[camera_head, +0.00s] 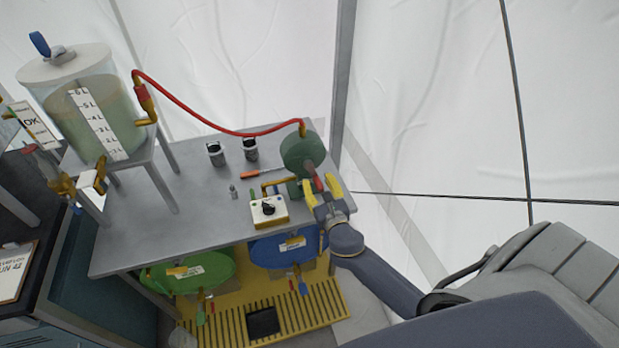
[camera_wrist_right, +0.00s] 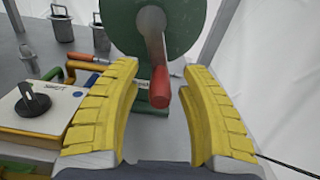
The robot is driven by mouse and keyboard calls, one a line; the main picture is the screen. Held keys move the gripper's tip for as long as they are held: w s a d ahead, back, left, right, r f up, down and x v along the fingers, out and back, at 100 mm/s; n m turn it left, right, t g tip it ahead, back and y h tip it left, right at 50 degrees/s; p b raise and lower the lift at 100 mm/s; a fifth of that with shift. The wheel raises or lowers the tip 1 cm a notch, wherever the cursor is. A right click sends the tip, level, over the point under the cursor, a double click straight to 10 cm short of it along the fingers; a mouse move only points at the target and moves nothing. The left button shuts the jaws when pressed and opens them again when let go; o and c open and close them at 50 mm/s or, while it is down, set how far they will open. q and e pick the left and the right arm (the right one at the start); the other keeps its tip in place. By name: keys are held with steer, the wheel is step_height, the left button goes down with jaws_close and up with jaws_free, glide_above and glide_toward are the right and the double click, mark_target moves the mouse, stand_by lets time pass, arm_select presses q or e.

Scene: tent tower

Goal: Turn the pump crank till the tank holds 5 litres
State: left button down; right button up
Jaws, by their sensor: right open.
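The pump (camera_head: 303,152) is a green round housing at the table's right end. Its crank has a grey arm and a red handle (camera_wrist_right: 160,88). My right gripper (camera_head: 320,191) is open at the crank. In the wrist view the handle stands between the two yellow fingers, with a gap on each side. The clear tank (camera_head: 120,103) at upper left holds murky greenish liquid behind a white litre scale (camera_head: 97,125). The liquid surface looks near the scale's upper end, but I cannot read it exactly. My left gripper is not in view.
A red hose (camera_head: 205,119) arches from tank to pump. On the grey table (camera_head: 200,245) are a white box with a black knob (camera_head: 268,209), two metal canisters (camera_head: 216,154) and an orange-handled tool (camera_head: 258,174). Green (camera_head: 205,275) and blue (camera_head: 270,252) drums stand below.

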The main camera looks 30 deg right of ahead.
steer(key=shift+w+d, duration=0.15)
steer(key=shift+w, duration=0.5)
steer(key=shift+w+d, duration=0.15)
steer(key=shift+w, duration=0.5)
steer(key=shift+c, duration=0.5)
jaws_close()
